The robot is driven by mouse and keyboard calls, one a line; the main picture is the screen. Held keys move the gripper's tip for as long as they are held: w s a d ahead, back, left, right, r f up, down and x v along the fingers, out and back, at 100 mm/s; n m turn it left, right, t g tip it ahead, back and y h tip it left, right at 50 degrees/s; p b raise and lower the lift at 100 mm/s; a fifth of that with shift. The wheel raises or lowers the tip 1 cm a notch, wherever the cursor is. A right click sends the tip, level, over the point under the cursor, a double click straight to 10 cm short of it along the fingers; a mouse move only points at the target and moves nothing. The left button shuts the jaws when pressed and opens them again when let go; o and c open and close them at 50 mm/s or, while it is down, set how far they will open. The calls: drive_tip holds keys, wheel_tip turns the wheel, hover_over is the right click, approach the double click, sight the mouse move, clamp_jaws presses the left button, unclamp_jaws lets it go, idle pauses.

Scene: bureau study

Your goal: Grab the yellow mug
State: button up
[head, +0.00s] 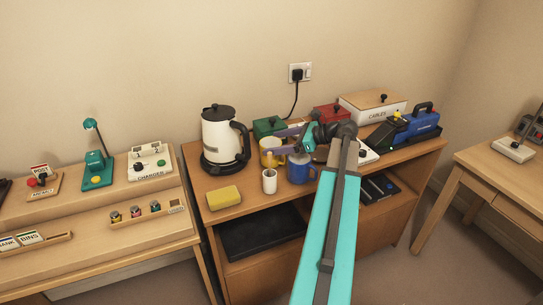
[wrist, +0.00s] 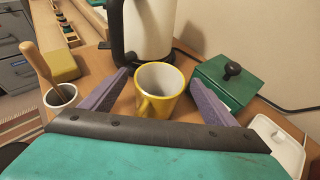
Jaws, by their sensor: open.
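The yellow mug (wrist: 160,92) stands upright on the wooden cabinet top, with a pale inside and its handle toward my wrist camera. In the head view the yellow mug (head: 266,158) is partly hidden behind my gripper (head: 290,142). In the wrist view my gripper (wrist: 158,98) is open, with one purple finger on each side of the mug. The mug stands between the fingers and I see no firm grip on it. I cannot tell whether either finger touches it.
A kettle (head: 222,140) stands close behind the mug. A white cup with a stick (head: 269,182), a blue mug (head: 301,170) and a yellow sponge (head: 223,197) are nearby. A green box (wrist: 232,82) is close on the right in the wrist view.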

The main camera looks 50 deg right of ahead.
drive_tip(key=c, duration=1.8)
drive_tip(key=shift+r, duration=0.15)
drive_tip(key=shift+r, duration=4.9)
